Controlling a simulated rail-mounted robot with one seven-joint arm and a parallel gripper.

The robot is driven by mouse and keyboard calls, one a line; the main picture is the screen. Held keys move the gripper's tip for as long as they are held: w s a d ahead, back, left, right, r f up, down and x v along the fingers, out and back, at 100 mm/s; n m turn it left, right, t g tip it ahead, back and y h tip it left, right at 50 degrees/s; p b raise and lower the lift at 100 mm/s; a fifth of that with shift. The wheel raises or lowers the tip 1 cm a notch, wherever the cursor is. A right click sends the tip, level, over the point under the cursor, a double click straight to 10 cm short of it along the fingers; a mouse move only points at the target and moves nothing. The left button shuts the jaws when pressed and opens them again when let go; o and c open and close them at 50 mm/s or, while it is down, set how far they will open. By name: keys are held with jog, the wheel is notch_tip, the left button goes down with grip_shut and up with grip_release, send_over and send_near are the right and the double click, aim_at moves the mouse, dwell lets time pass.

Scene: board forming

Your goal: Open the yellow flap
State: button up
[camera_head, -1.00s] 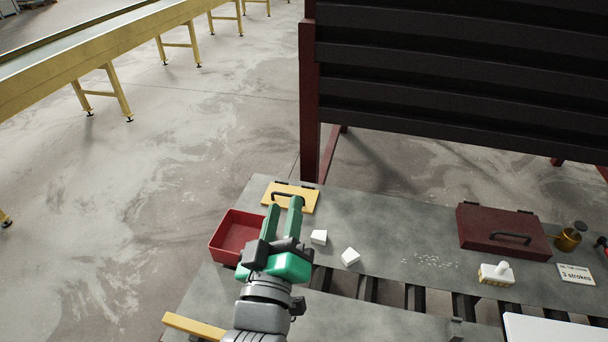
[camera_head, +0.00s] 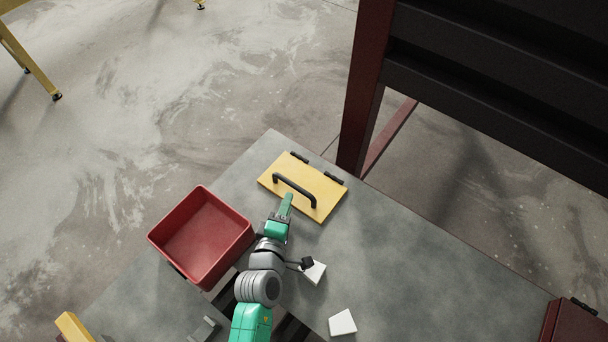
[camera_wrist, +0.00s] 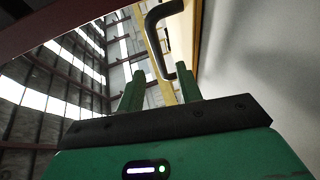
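The yellow flap (camera_head: 322,188) lies flat on the grey table near its far corner, closed, with two dark hinges along its far edge. Its black bar handle (camera_head: 294,188) stands up from the near part of the flap. My gripper (camera_head: 288,198) is low at the near edge of the flap, its tips close to the handle. Contact with the handle cannot be told.
A red open bin (camera_head: 203,235) stands left of my gripper. Two white blocks, one near my wrist (camera_head: 314,273) and one farther right (camera_head: 342,323), lie on the table (camera_head: 400,250). A dark red box (camera_head: 575,330) is at the right edge. A dark panel on a red post (camera_head: 362,90) rises behind.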

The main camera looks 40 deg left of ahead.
aim_at(294, 184)
jog(key=shift+w+a+f, duration=0.15)
jog(key=shift+w+a, duration=0.15)
jog(key=shift+w, duration=0.05)
jog(key=b+x, duration=0.1)
jog(key=x, duration=0.5)
jog(key=shift+w+a, duration=0.1)
jog(key=shift+w, duration=0.25)
grip_shut()
